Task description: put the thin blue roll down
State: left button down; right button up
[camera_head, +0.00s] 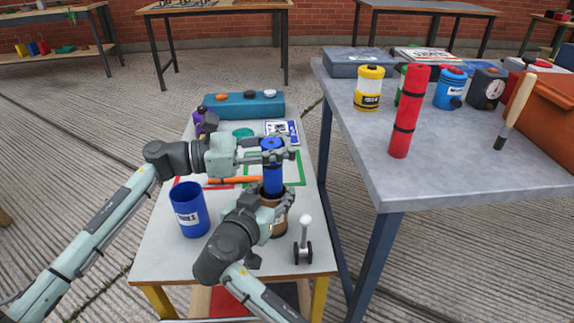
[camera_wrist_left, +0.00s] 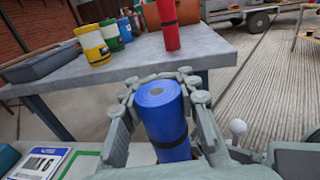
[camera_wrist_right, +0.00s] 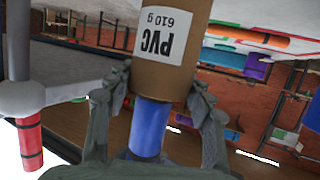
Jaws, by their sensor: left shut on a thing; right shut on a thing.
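The thin blue roll (camera_head: 273,179) is upright with a dark strap around it. My left gripper (camera_head: 274,157) is shut on it near its top; the left wrist view shows the roll (camera_wrist_left: 164,120) between the fingers. A brown can (camera_head: 280,222) labelled PVC (camera_wrist_right: 172,45) is directly below the roll. My right gripper (camera_wrist_right: 160,88) is shut on this can near its rim. The right wrist view is upside down and shows the blue roll (camera_wrist_right: 149,128) rising from the rim. The roll's lower end is hidden, seemingly inside the can.
A wide blue cup (camera_head: 189,211) stands left of the can on the small table (camera_head: 160,258). A small grey lever-like object (camera_head: 304,242) stands at right. A teal box (camera_head: 245,105) is at the back. The grey table (camera_head: 455,177) at right holds a red roll (camera_head: 408,112) and several containers.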

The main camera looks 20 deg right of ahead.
pick_arm(q)
jog(key=shift+f, duration=2.3)
jog(key=shift+f, duration=0.1)
jog(key=shift+f, duration=0.1)
jog(key=c, duration=1.1)
grip_release()
jog(key=shift+c, duration=0.2)
jog(key=w+a, duration=0.1)
jog(key=a, duration=1.1)
jog(key=shift+w+r, duration=0.2)
jog(key=shift+w, duration=0.2)
pick_arm(e)
jog(key=o, duration=1.7)
